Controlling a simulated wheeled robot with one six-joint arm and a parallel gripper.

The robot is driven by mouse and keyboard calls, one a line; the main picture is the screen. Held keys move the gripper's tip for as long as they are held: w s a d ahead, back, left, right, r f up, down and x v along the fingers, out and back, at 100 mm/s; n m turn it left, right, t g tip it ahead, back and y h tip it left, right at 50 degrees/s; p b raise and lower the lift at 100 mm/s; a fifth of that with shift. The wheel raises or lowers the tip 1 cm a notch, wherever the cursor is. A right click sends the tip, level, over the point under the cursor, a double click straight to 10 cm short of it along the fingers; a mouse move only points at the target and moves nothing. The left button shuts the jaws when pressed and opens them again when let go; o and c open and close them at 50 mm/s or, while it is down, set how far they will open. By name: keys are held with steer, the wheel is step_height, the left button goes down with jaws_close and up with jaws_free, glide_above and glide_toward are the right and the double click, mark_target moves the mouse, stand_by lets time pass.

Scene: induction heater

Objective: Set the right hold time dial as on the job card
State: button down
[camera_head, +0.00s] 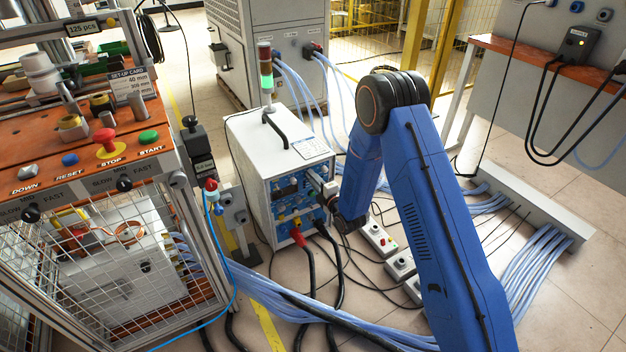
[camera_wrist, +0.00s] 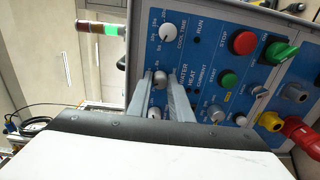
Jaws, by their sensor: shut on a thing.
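The white heater unit (camera_head: 262,150) has a blue control panel on its front, which my gripper (camera_head: 331,188) reaches from the right. The blue panel (camera_wrist: 238,70) appears turned on its side in the wrist view. My gripper (camera_wrist: 159,82) is shut on a small grey dial (camera_wrist: 159,77) between its fingertips. A second grey knob (camera_wrist: 154,111) shows farther back between the fingers. The label and pointer of the held dial are hidden or too small to read. A cool time dial (camera_wrist: 167,31) sits clear beside the fingers. A card (camera_head: 312,147) lies on the unit's top, unreadable.
A red button (camera_wrist: 243,42), a green switch (camera_wrist: 284,51) and red and yellow plugs (camera_wrist: 302,132) are on the panel. A signal tower (camera_head: 266,80) with green lit stands on the unit. Cables cover the floor. A set-up card (camera_head: 131,84) stands on the left bench.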

steer(key=shift+s+f+n, duration=0.1)
steer(key=shift+n, duration=3.9)
steer(key=c, duration=1.6)
jaws_free()
steer(key=v, duration=1.7)
steer(key=shift+s+a, duration=0.1)
steer(key=shift+s, duration=0.15)
